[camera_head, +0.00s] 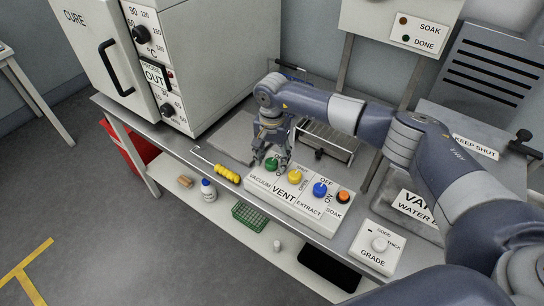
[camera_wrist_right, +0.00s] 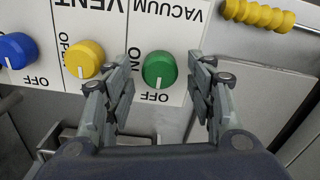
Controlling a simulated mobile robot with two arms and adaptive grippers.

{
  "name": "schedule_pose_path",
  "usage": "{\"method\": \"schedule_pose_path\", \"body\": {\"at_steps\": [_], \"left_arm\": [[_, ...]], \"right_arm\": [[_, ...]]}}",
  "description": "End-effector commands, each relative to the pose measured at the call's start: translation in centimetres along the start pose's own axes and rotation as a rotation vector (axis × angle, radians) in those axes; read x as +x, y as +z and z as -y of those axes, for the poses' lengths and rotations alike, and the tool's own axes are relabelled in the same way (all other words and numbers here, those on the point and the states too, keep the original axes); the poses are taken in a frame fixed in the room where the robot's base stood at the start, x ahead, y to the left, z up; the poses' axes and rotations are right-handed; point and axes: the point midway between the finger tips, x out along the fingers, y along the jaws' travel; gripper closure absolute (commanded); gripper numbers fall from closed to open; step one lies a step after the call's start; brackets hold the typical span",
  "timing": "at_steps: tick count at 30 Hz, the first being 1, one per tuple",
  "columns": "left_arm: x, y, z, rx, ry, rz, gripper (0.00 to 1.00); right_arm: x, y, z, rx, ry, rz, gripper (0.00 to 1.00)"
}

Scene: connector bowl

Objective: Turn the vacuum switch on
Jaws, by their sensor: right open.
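The vacuum switch is a round green knob (camera_head: 271,164) on a white panel (camera_head: 307,201), above the word VACUUM. In the right wrist view the green knob (camera_wrist_right: 159,68) has a white mark pointing at OFF; ON is printed to its left. My right gripper (camera_head: 270,156) is open over the knob. In the wrist view its two fingers (camera_wrist_right: 164,85) stand either side of the knob, with a gap visible on each side; I cannot tell how far they are above the panel. My left gripper is not in view.
A yellow vent knob (camera_head: 295,174), a blue extract knob (camera_head: 320,189) and an orange soak button (camera_head: 343,197) share the panel. A yellow-handled hooked tool (camera_head: 226,174) lies left of it. A metal rack (camera_head: 328,140) stands behind, and an oven (camera_head: 185,70) to the left.

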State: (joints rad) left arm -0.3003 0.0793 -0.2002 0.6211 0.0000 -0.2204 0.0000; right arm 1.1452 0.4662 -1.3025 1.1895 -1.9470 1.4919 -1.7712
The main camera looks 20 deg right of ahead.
Motion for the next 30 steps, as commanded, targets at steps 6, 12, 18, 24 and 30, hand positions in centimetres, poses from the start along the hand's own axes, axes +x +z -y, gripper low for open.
{"method": "schedule_pose_path", "body": {"at_steps": [6, 12, 18, 24, 30], "left_arm": [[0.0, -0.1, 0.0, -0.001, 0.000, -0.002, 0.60], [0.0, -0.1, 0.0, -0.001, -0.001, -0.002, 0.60], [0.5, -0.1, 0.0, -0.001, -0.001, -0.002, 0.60], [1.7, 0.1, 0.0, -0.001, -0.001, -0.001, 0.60], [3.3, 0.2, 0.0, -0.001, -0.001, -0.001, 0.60]], "right_arm": [[0.0, 0.0, 0.0, 0.000, 0.000, 0.000, 0.90], [0.0, 0.0, 0.0, 0.002, -0.001, 0.001, 0.93], [0.1, 0.0, 0.0, 0.036, -0.001, 0.000, 0.93], [0.2, 0.0, 0.0, 0.139, -0.002, 0.000, 0.93], [0.3, 0.0, -0.1, 0.307, -0.003, 0.000, 0.93]]}}
